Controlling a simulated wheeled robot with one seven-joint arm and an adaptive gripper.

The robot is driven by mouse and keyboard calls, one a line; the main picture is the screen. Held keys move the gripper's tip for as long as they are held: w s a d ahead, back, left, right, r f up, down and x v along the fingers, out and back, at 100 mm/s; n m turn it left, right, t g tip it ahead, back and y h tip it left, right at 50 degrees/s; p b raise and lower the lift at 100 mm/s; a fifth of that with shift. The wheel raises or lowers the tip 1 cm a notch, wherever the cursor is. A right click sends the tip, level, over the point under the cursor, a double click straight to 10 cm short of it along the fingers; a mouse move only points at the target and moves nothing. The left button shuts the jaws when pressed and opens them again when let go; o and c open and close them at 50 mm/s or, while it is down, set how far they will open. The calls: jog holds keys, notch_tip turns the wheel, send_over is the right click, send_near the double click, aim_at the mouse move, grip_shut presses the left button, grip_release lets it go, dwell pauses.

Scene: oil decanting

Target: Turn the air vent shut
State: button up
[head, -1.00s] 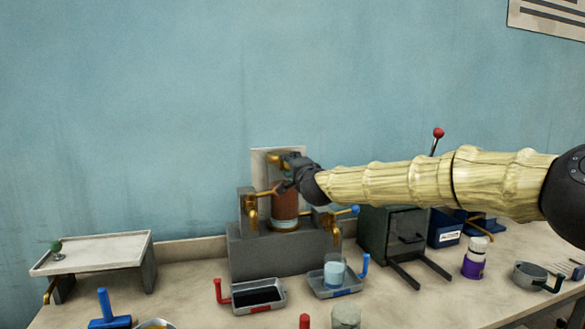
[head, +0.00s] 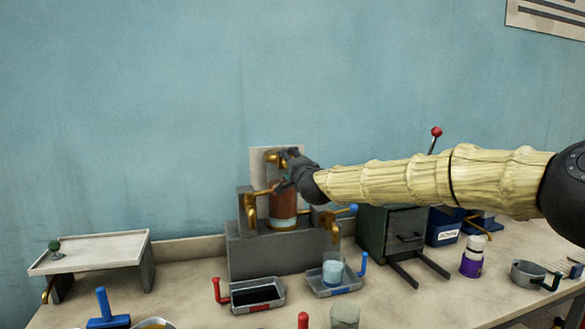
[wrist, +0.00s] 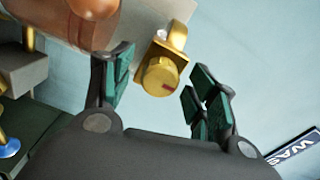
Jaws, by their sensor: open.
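The air vent is a brass knob (wrist: 160,76) with a small red mark on its face, on a brass fitting above the copper-coloured vessel (head: 284,200). In the head view the brass vent (head: 272,157) shows in front of a pale wall plate, partly hidden by my gripper (head: 279,168). In the wrist view my gripper (wrist: 160,85) is open, with green-padded fingers on either side of the knob and visible gaps to both. The knob sits just beyond the fingertips or between them; the exact depth is hard to tell.
Brass taps flank the vessel, one with a blue-tipped lever (head: 352,209). Below stand a tray of dark liquid (head: 257,294) and a tray (head: 318,283) holding a beaker (head: 333,270). A dark box (head: 388,236) stands right, under my arm. A raised shelf (head: 95,251) stands left.

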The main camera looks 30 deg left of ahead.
jog(key=v, duration=1.2)
dwell(0.4)
